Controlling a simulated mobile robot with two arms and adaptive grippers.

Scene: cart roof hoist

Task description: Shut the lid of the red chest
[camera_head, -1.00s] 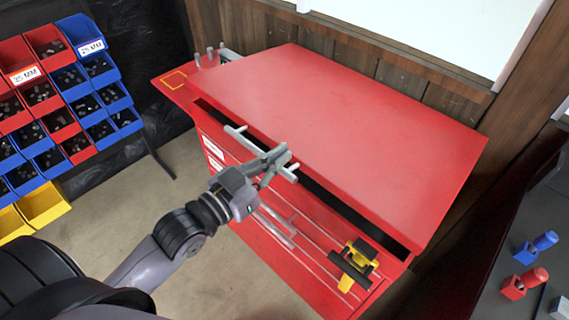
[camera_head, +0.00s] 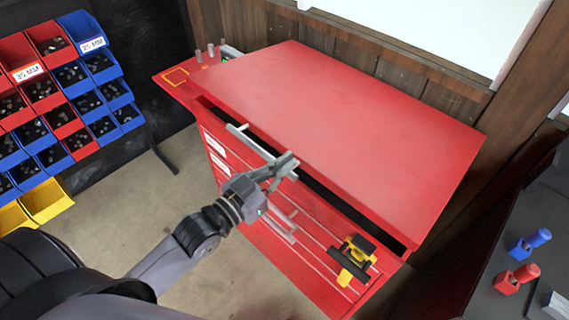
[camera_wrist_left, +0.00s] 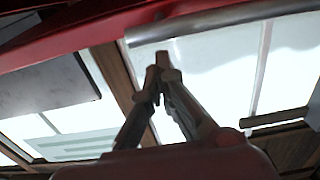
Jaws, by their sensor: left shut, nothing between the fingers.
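The red chest (camera_head: 290,240) stands against the wooden wall, with drawers on its front. Its red lid (camera_head: 350,130) is lowered most of the way, with a dark gap along its front edge. A grey bar handle (camera_head: 250,142) is at the lid's front edge, partly hidden by my gripper. My left gripper (camera_head: 287,163) is shut and empty, close to the lid's front edge; I cannot tell whether it touches. In the left wrist view its fingertips (camera_wrist_left: 160,66) meet below the red lid edge (camera_wrist_left: 75,38) and the grey bar (camera_wrist_left: 220,22). My right gripper is not in view.
Red, blue and yellow bins (camera_head: 62,105) of small parts stand at the left. A yellow and black tool (camera_head: 352,260) is on the chest's front. A dark table (camera_head: 520,240) with red and blue items is at the right.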

